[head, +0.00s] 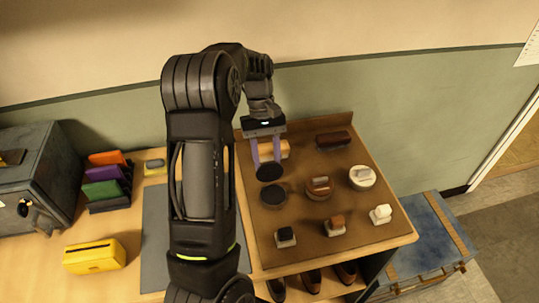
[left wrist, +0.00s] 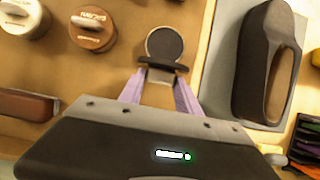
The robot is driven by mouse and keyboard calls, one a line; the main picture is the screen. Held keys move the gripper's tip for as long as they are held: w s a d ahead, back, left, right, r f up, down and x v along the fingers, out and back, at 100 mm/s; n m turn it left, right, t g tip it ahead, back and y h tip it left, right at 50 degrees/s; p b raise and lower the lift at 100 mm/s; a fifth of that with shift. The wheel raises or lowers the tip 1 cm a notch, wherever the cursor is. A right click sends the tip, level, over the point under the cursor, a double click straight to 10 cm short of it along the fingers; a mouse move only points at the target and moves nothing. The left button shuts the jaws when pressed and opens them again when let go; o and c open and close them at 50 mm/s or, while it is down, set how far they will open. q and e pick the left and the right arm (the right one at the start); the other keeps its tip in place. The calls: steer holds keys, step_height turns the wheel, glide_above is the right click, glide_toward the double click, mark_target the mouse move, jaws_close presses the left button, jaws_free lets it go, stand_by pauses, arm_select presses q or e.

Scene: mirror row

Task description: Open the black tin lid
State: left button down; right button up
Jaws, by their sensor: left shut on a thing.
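The black tin (head: 273,195) stands upright on the brown board, its round top dark with a thin paler rim. Its black lid (head: 270,172) is a dark disc apart from the tin's top, just behind and above it. My left gripper (head: 266,160) is shut on the lid with its purple fingers. In the left wrist view the lid (left wrist: 163,67) shows nearly edge-on between the fingertips, tilted, and the round tin (left wrist: 164,43) shows beyond it. Whether the lid's edge touches the tin is hard to tell. My right gripper is not in view.
A brown tin (head: 318,192) and a white tin (head: 362,184) stand to the right. Several small blocks, one being the dark one (head: 285,237), line the front. A dark red brush (head: 333,140) lies behind.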

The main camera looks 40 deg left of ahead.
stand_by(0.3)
arm_select(q)
steer(key=c, duration=0.8)
jaws_free()
steer(key=shift+c, duration=0.2)
